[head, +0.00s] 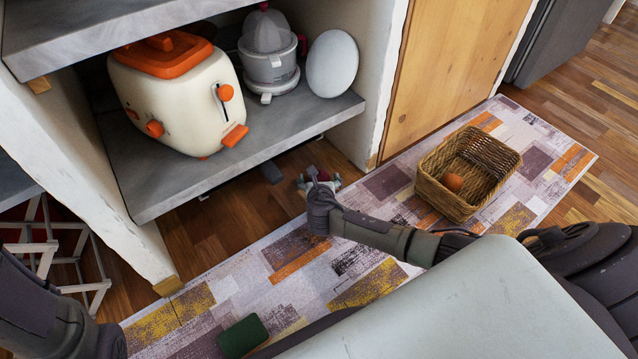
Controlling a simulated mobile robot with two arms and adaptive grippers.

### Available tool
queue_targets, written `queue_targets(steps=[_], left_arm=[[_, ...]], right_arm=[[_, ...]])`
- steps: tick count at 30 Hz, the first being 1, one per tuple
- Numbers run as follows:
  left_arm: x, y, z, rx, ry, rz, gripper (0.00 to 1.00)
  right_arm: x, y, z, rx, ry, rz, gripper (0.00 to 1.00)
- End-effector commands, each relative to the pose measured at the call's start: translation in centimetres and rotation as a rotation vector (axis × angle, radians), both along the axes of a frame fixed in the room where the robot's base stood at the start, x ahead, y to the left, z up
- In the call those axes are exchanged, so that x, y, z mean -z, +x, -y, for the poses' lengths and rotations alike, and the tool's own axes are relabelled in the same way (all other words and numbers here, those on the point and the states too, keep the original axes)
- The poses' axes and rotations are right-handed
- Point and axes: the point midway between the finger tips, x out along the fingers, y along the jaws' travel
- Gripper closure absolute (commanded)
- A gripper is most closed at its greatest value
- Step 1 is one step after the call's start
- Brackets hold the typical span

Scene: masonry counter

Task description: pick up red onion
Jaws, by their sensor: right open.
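My right gripper (319,182) reaches over the patterned rug toward the wooden floor under the lower shelf. It is open. A small dark red thing, which looks like the red onion (312,171), shows at its fingertips, partly hidden by the gripper. I cannot tell whether the fingers touch it. My left arm shows at the lower left, but its gripper is out of view.
A cream toaster (180,100), a juicer (268,62) and a white oval thing (332,63) stand on the grey shelf (300,112). A green block (243,337) lies at the bottom.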

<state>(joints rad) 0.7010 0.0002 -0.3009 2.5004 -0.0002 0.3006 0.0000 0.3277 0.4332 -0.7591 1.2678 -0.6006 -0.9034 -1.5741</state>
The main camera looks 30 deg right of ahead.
Motion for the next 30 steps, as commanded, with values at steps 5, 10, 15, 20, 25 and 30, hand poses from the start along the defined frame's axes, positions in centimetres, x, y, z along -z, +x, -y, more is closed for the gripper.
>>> queue_targets(steps=[5, 10, 15, 20, 25, 30], left_arm=[[-0.07, 0.02, 0.00, 0.000, 0.000, -0.001, 0.60], [-0.08, 0.03, 0.00, 0.000, 0.000, -0.001, 0.60], [-0.07, 0.04, -0.01, 0.000, 0.000, -0.001, 0.60], [-0.07, 0.04, -0.01, -0.001, 0.000, -0.001, 0.60], [-0.14, 0.05, -0.01, -0.001, 0.000, -0.002, 0.60], [-0.89, 0.08, -0.01, -0.001, 0.000, -0.002, 0.60]], right_arm=[[-0.09, 0.02, 0.02, 0.000, 0.000, 0.000, 0.09], [-0.08, 0.00, 0.01, 0.000, 0.000, 0.000, 0.32], [-0.06, -0.01, 0.01, 0.000, 0.000, 0.000, 0.61], [-0.09, 0.01, -0.01, 0.000, 0.001, 0.000, 0.76], [-0.15, 0.01, -0.01, 0.000, 0.001, 0.000, 0.76], [-0.86, 0.01, -0.02, 0.000, 0.001, 0.000, 0.76]])
